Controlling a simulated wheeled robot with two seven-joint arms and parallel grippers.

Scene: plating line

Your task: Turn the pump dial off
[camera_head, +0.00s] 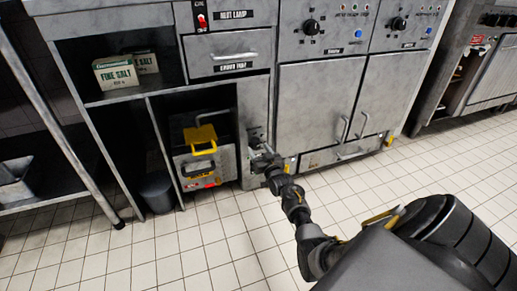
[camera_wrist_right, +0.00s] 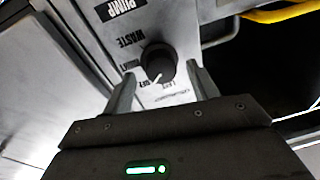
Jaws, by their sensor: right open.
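The pump dial (camera_wrist_right: 159,62) is a round black knob on a grey metal panel, seen upside down in the right wrist view under a black PUMP label (camera_wrist_right: 120,8). Its white pointer mark faces the bottom of that picture, slightly left, near small lettering; I cannot tell exactly which setting it marks. My right gripper (camera_wrist_right: 163,88) is open, with one finger on each side of the dial; contact is not clear. In the head view my right gripper (camera_head: 262,161) is low at the cabinet front and hides the dial. My left gripper is out of view.
A fryer-like unit with a yellow handle (camera_head: 201,138) sits in the open bay left of my right gripper. Closed cabinet doors (camera_head: 320,100) are to the right. A grey bin (camera_head: 157,192) stands at the left. The tiled floor (camera_head: 190,250) in front is clear.

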